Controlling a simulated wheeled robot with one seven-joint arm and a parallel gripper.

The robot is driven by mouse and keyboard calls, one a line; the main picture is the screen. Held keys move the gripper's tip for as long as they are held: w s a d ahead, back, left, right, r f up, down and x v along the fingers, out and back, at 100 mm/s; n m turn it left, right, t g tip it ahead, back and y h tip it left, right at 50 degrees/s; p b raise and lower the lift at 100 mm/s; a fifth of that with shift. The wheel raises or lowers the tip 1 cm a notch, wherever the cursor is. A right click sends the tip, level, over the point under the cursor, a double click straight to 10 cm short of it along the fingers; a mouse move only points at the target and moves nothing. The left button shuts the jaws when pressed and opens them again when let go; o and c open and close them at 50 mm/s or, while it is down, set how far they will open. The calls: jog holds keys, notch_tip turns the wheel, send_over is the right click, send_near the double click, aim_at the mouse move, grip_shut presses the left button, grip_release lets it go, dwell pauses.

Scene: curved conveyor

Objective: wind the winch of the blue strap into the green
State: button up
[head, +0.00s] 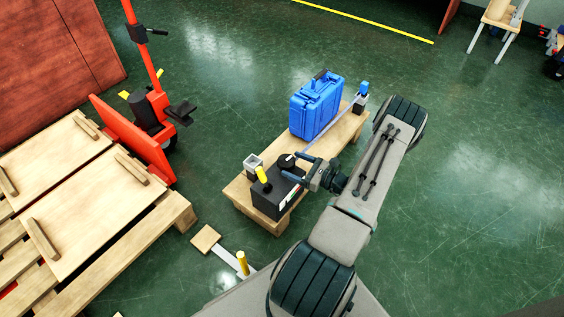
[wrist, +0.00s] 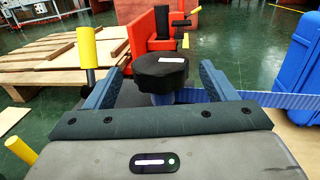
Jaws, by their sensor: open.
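The winch (head: 277,197) is a dark box on the near end of a wooden bench, with a round black knob (head: 286,160) on top. The knob also shows in the wrist view (wrist: 161,70), with a white mark on it. My gripper (head: 296,167) is open, with one finger on each side of the knob; I cannot tell whether either finger touches it. The blue strap (head: 328,127) runs from the knob's base along the bench to a blue-topped post (head: 363,91); it also shows in the wrist view (wrist: 285,100). No green gauge zone is readable.
A blue case (head: 316,104) stands on the bench (head: 347,130) beside the strap. A yellow-handled lever (head: 262,175) stands close to the knob, left of my gripper in the wrist view (wrist: 87,47). Pallets (head: 90,245) and a red pallet truck (head: 130,140) are at left.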

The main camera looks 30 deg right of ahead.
aim_at(279, 158)
jog(key=shift+b+x, duration=0.5)
jog(key=shift+x, duration=2.25)
jog(key=c, duration=1)
